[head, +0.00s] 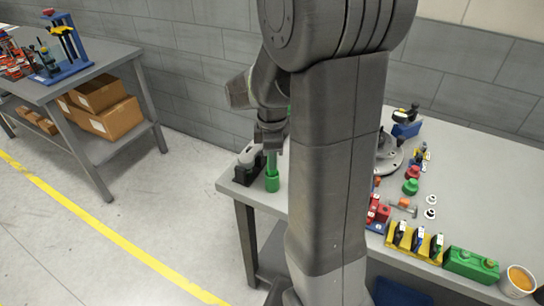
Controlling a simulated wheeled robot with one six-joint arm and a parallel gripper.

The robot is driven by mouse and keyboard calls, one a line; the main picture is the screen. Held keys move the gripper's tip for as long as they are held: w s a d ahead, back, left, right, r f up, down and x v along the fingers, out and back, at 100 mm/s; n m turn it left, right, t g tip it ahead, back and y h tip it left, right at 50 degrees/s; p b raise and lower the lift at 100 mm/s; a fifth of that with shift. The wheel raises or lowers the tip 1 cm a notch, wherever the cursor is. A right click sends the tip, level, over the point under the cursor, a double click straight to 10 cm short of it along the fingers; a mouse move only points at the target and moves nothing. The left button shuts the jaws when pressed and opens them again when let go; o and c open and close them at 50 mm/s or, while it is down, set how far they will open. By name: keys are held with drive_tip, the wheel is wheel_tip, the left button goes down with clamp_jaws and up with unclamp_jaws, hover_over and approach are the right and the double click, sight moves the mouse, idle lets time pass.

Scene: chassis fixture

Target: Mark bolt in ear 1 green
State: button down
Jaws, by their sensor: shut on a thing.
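My gripper (271,143) is at the table's left corner, pointing down. It is shut on a green marker-like tool (272,163), held upright. The tool's lower end meets a wider green cylinder (272,183) at the table top; whether that is its cap or a separate holder I cannot tell. A round grey metal part (391,160), possibly the chassis fixture, shows just right of my arm, which covers much of it. The bolt in ear 1 cannot be made out.
A black holder with a grey tool (247,165) stands left of my gripper. Right of my arm are red and green knobs (411,187), white washers (430,213), a yellow rack (415,243), a green box (470,265) and an orange-filled cup (518,281). The table's (490,170) back right is clear.

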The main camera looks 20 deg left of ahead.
drive_tip(key=shift+r+p, duration=3)
drive_tip(key=shift+r, duration=0.8)
